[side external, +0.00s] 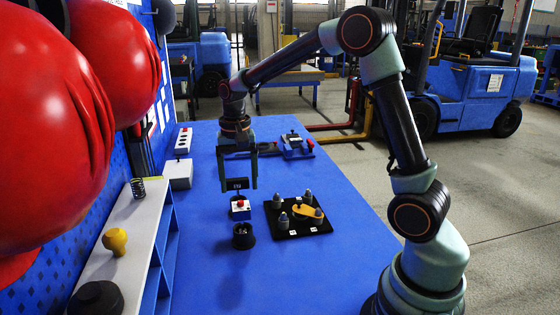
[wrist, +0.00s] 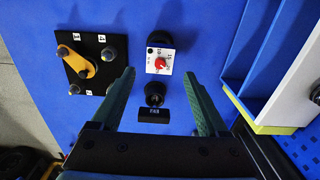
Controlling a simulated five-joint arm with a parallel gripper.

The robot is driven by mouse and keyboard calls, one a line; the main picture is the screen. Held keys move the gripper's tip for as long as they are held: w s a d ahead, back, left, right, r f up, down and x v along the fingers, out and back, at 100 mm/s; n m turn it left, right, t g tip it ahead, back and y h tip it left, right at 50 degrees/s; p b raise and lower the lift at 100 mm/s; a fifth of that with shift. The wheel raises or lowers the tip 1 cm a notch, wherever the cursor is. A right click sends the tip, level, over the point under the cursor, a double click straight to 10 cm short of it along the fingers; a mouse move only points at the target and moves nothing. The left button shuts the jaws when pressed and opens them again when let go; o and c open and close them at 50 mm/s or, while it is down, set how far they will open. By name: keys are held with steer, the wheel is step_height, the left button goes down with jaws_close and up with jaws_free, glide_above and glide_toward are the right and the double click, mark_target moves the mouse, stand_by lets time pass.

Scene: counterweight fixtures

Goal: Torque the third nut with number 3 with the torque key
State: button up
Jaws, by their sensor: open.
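A black key-like tool (side external: 237,184) with a small display stands on the blue table; it also shows in the wrist view (wrist: 154,113), and I take it for the torque key. My gripper (side external: 239,188) is open and points down, its fingers on either side of the tool. In the wrist view the tool lies between the two fingers (wrist: 160,74), apart from both. The black plate (side external: 287,232) carries several grey nuts, a yellow piece (side external: 305,211) and small white number labels. The plate also shows in the wrist view (wrist: 74,77). The numbers are too small to read surely.
A box with a red button (side external: 240,208) and a black round cup (side external: 243,236) stand in line with the tool. A white shelf (side external: 135,225) runs along the left. Another fixture (side external: 297,145) sits at the back. The table's front is clear.

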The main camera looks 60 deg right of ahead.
mark_target(240, 202)
steer(key=shift+f, duration=4.55)
jaws_close()
